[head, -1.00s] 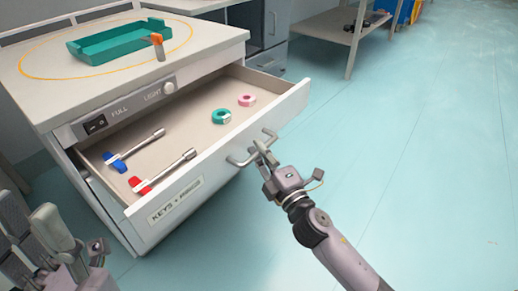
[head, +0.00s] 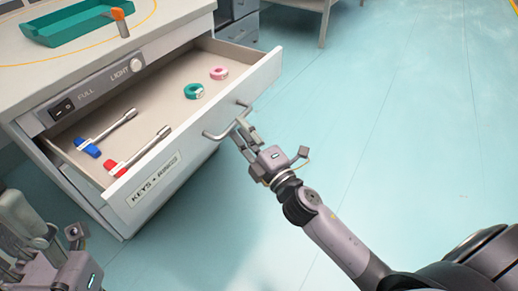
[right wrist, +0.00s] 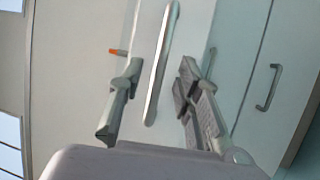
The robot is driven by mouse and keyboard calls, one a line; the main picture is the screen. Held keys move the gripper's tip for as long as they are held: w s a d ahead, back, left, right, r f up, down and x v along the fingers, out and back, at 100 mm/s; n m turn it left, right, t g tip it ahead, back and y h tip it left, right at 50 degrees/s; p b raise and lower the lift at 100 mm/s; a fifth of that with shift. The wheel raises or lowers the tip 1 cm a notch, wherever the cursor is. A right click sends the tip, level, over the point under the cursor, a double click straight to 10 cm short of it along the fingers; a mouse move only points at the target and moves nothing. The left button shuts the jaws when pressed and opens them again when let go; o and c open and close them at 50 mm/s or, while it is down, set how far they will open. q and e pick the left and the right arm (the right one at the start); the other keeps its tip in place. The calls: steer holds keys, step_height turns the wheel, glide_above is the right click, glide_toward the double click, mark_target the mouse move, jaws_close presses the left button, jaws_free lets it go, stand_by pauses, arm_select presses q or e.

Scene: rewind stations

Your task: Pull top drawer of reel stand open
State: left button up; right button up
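The top drawer (head: 155,172) of the reel stand (head: 175,25) stands well open, with a "KEYS" label on its front. Its silver bar handle (head: 217,136) is on the front, and a pale bar that looks like this handle (right wrist: 162,65) also shows in the right wrist view. My right gripper (head: 241,130) is at the handle. In the right wrist view its fingers (right wrist: 160,100) are spread, one on each side of the bar, with gaps visible. My left gripper (head: 30,235) is at the lower left corner, partly cut off, away from the drawer.
The drawer holds a blue-ended key (head: 88,147), a red-ended key (head: 118,167), a teal ring (head: 193,91) and a pink ring (head: 219,73). A green tray (head: 70,25) and an orange-handled item (head: 119,18) are on top. The floor (head: 400,120) right of the drawer is clear.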

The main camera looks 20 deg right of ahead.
steer(key=v, duration=0.8)
steer(key=shift+s, duration=0.35)
steer(key=shift+d+f, duration=0.1)
steer(key=shift+f, duration=0.1)
